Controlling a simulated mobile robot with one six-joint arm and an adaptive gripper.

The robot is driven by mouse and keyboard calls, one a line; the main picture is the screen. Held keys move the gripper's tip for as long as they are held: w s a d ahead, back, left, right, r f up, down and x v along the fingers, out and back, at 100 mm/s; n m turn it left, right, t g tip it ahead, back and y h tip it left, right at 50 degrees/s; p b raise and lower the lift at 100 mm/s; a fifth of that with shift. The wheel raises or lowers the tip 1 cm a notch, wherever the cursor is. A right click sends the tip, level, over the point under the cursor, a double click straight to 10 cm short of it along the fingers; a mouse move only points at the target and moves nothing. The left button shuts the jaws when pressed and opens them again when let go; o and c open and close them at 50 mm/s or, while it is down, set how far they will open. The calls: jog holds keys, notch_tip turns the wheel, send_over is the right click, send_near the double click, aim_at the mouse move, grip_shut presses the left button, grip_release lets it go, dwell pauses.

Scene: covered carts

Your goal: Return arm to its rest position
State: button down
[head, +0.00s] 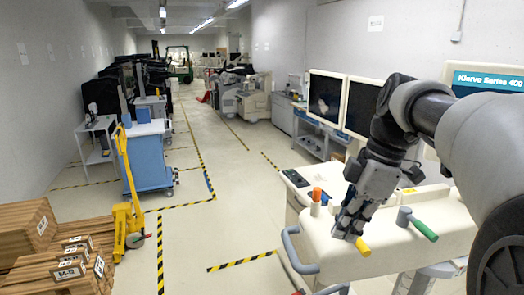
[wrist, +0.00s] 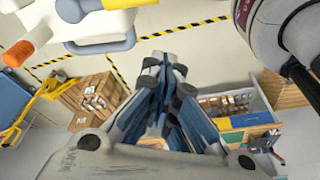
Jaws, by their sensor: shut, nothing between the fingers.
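My gripper (head: 347,228) hangs at the end of my arm on the right of the head view, fingers pointing down over a white console top (head: 400,255). In the wrist view its fingers (wrist: 165,68) are drawn together with nothing between them. In the head view a yellow knob (head: 363,246) shows beside the fingertips; I cannot tell whether they touch. A green handle (head: 425,232) on a grey base lies right of the gripper, and an orange-topped cylinder (head: 317,195) stands left of it. An orange cylinder also shows in the wrist view (wrist: 20,53).
Two monitors (head: 325,97) stand behind the gripper. Stacked brown boxes (head: 75,250), a yellow pallet jack (head: 127,215) and a blue cart (head: 147,162) stand on the left. The floor between them and the console is clear, with yellow-black tape (head: 240,261).

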jog(key=s+a+f+m+t+h+b, duration=0.1)
jog(key=s+a+f+m+t+b, duration=0.1)
jog(key=s+f+m+b, duration=0.5)
jog(key=s+a+f+m+t+h+b, duration=0.1)
jog(key=s+f+m+b, duration=0.7)
jog(key=f, duration=1.4)
jog(key=s+a+t+b, duration=0.1)
jog(key=s, duration=0.3)
jog(key=shift+s+a+f+m+h, duration=0.2)
jog(key=shift+s+a+m+h, duration=0.1)
jog(key=shift+s+a+h, duration=0.1)
jog(key=shift+d, duration=0.1)
